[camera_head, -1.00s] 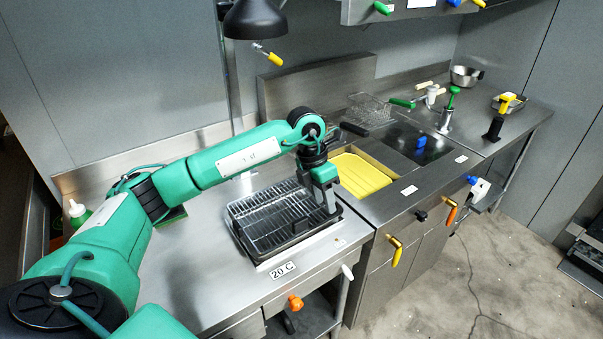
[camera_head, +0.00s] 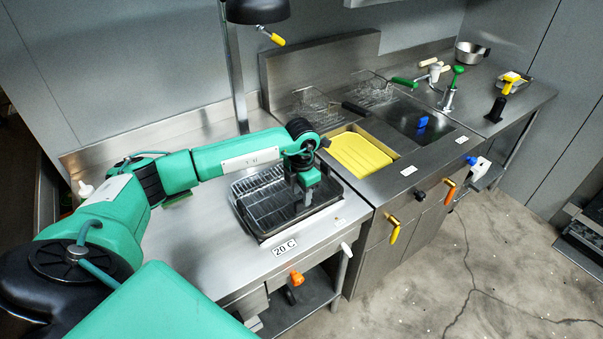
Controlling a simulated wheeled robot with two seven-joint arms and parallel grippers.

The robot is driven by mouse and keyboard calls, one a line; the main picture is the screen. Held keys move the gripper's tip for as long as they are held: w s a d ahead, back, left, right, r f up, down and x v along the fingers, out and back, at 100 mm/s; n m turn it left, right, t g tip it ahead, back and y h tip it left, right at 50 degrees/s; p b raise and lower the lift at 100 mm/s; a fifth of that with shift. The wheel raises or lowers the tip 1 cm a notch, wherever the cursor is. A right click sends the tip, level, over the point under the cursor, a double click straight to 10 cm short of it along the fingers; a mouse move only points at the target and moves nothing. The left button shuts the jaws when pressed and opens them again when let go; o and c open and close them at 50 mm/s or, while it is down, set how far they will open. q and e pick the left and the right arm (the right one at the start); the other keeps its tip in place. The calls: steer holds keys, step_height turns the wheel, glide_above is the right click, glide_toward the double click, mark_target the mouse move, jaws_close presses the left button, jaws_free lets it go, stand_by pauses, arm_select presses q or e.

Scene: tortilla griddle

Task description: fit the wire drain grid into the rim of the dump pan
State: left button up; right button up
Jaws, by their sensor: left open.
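The dump pan (camera_head: 266,239) is a dark rectangular pan on the steel counter. The wire drain grid (camera_head: 262,199), made of thin parallel bars, lies over the pan's opening. I cannot tell whether its edges sit inside the rim or on top of it. My left gripper (camera_head: 304,204) points down over the right half of the grid, with its jaws open. It hides part of the grid and pan, and I cannot tell whether its fingertips touch the wires. My right gripper is not in view.
A yellow-bottomed well (camera_head: 362,154) is right of the pan. Behind it are wire baskets (camera_head: 316,108) and a dark fryer bay (camera_head: 420,120). A lamp (camera_head: 257,10) hangs above the counter. The counter in front and left of the pan is clear.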

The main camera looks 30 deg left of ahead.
arm_select(q)
steer(key=shift+f, duration=1.15)
jaws_close()
steer(key=shift+w+d, duration=0.15)
steer(key=shift+d, duration=0.25)
jaws_free()
steer(key=shift+r, duration=0.1)
